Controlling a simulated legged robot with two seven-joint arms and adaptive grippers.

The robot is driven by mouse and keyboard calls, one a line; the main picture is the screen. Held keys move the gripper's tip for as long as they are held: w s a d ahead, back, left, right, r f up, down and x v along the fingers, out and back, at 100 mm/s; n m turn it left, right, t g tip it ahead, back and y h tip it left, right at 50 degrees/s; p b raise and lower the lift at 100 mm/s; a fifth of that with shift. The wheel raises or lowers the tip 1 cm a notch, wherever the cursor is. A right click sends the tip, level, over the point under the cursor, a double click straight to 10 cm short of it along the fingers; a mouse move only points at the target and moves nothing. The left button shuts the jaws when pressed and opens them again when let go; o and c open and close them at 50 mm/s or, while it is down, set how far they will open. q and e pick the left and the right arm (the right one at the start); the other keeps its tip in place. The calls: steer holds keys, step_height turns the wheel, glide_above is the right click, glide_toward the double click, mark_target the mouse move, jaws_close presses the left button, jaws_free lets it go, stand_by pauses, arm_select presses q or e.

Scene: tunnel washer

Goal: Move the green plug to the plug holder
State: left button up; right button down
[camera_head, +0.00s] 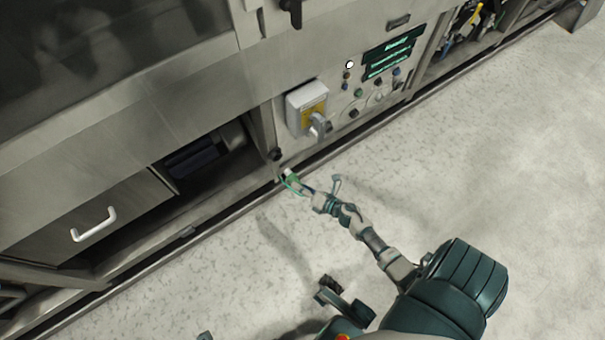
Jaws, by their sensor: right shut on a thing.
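The green plug (292,182) is small and green with a pale end. My right gripper (298,186) is shut on it, in front of the lower edge of the machine. The gripper's fingers partly hide the plug. Plug and gripper appear below a round black knob (275,154) on the machine frame; I cannot tell whether they touch the frame. I cannot clearly make out the plug holder. My left gripper does not show clearly in this view.
A grey switch box (307,108) with a yellow label and protruding handle is above the gripper. Right of it is a panel of buttons (358,93) and a green-lit display (392,50). An open dark bay (205,160) and a drawer with a white handle (94,225) are left. Floor at right is clear.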

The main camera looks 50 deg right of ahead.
mark_target(289, 170)
steer(key=shift+w+d, duration=0.3)
steer(key=shift+w, duration=0.4)
steer(key=shift+w+d+b, duration=0.15)
steer(key=shift+w+d, duration=0.05)
steer(key=shift+w, duration=0.8)
steer(key=shift+w+d+b, duration=0.15)
steer(key=shift+w+d, duration=0.05)
steer(key=shift+w, duration=0.75)
steer(key=shift+r, duration=0.15)
steer(key=shift+w, duration=0.15)
steer(key=shift+w+d, duration=0.2)
steer(key=shift+w, duration=0.6)
steer(key=shift+w+d+b, duration=0.15)
steer(key=shift+w+b, duration=0.15)
steer(key=shift+w, duration=0.05)
